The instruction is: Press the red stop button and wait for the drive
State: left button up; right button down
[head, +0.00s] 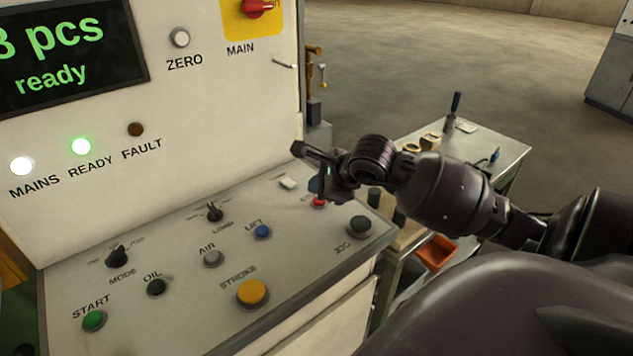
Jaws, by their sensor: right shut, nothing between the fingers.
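The red button (319,202) is on the sloping control desk, at its back right. It is partly hidden by my right gripper, and its label is covered too. My right gripper (316,184) is shut and empty, with its tip just above and behind the red button in the picture. Whether it touches the button I cannot tell. The display (60,45) shows green text ending in "pcs" and "ready", cut off at the left. The READY lamp (81,146) glows green and the MAINS lamp (21,166) white. The FAULT lamp (136,129) is dark. My left gripper is not in view.
Close by are the black JOG button (359,227), blue LIFT button (263,232), yellow STROKE button (253,292) and a pale button (290,183). The upright panel has a red MAIN switch (258,8). A workbench (505,150) with tools stands behind my right arm.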

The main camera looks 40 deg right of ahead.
dwell(0.8)
jog(key=shift+f, duration=0.15)
dwell(1.1)
jog(key=shift+f+b, duration=0.3)
jog(key=shift+f, duration=0.45)
dwell(0.9)
jog(key=shift+r, duration=0.9)
